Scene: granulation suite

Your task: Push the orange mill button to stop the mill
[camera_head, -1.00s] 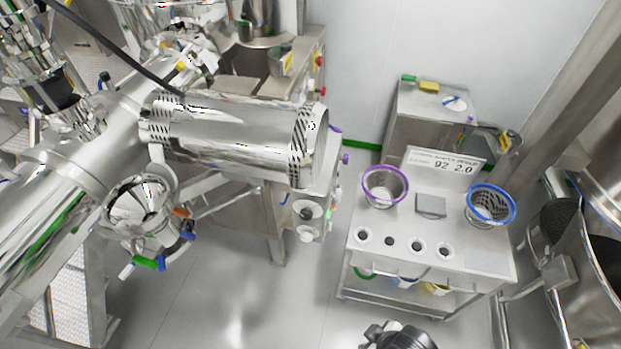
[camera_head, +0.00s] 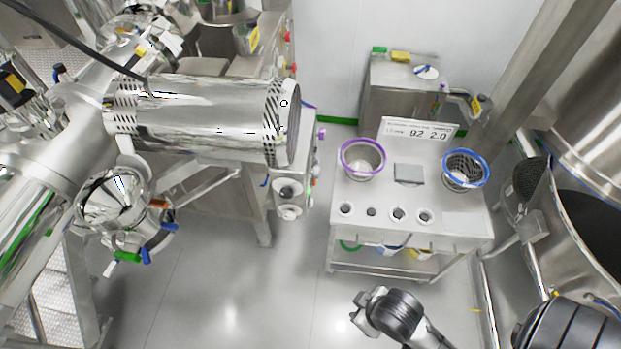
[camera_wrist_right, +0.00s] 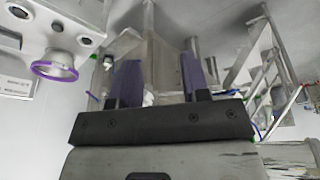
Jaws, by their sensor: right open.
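The mill (camera_head: 200,120) is the large shiny horizontal cylinder at upper left in the head view. A control box (camera_head: 290,185) with round fittings hangs below its right end. I cannot clearly make out an orange button on it. My right gripper (camera_head: 362,312) is low in the head view, over the floor, to the right of and well apart from the control box. In the right wrist view its two dark purple fingers (camera_wrist_right: 160,82) are spread apart with nothing held between them. My left gripper is not in view.
A steel cart (camera_head: 462,222) with a purple-rimmed sieve (camera_head: 362,158) and a blue-rimmed sieve (camera_head: 465,170) stands right of centre. A steel cabinet (camera_head: 400,92) is behind it. Open floor (camera_head: 240,300) lies in front of the mill and cart.

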